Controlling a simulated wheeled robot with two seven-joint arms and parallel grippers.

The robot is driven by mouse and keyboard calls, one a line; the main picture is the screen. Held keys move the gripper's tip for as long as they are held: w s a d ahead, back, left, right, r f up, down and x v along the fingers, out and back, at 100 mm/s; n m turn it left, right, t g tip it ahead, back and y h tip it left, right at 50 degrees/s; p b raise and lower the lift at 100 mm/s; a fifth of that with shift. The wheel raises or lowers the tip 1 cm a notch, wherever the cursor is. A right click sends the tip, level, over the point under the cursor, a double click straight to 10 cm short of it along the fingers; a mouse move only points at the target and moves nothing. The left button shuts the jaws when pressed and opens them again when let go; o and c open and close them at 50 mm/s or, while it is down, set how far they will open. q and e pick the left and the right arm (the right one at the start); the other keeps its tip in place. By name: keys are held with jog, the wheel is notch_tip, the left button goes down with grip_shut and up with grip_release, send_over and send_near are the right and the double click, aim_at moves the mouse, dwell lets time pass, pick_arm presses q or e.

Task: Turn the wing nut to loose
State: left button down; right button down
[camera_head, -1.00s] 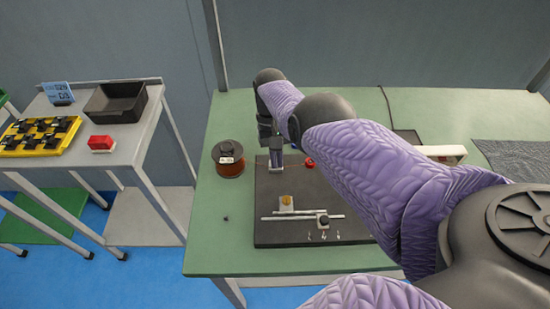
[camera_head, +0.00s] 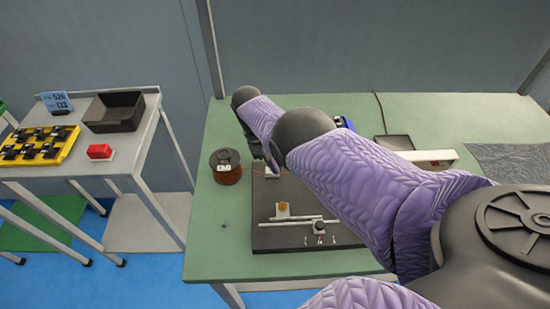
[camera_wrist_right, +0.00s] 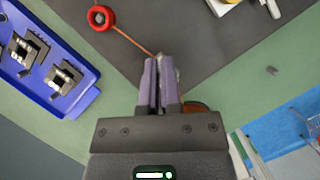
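The black winder board (camera_head: 262,238) lies on the green bench, with a rail and a small block (camera_head: 319,226) near its front. My right gripper (camera_head: 270,155) is low over the board's far left part, beside the copper wire spool (camera_head: 227,168). In the right wrist view my right gripper's fingers (camera_wrist_right: 160,82) are close together, with a narrow gap. A greyish metal piece (camera_wrist_right: 178,70) shows at the fingertips, mostly hidden. I cannot make out the wing nut clearly, nor whether the fingers grip it. My left gripper is not in view.
A blue tray (camera_wrist_right: 72,105) with metal parts lies near the board. A copper wire runs from a red ring (camera_wrist_right: 100,18) toward my fingertips.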

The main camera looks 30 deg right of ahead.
jog(key=n+h+p, duration=0.1)
jog(key=n+p, duration=0.1)
jog(key=n, duration=0.2)
jog(key=shift+d+r+t, duration=0.1)
jog(key=shift+d+t, duration=0.05)
jog(key=shift+t, duration=0.15)
jog(key=shift+w+n+t+h+p, duration=0.15)
jog(key=shift+n+t+h+p, duration=0.5)
jog(key=shift+n, duration=0.75)
jog(key=c, duration=1.3)
grip_release()
jog(key=o, duration=0.5)
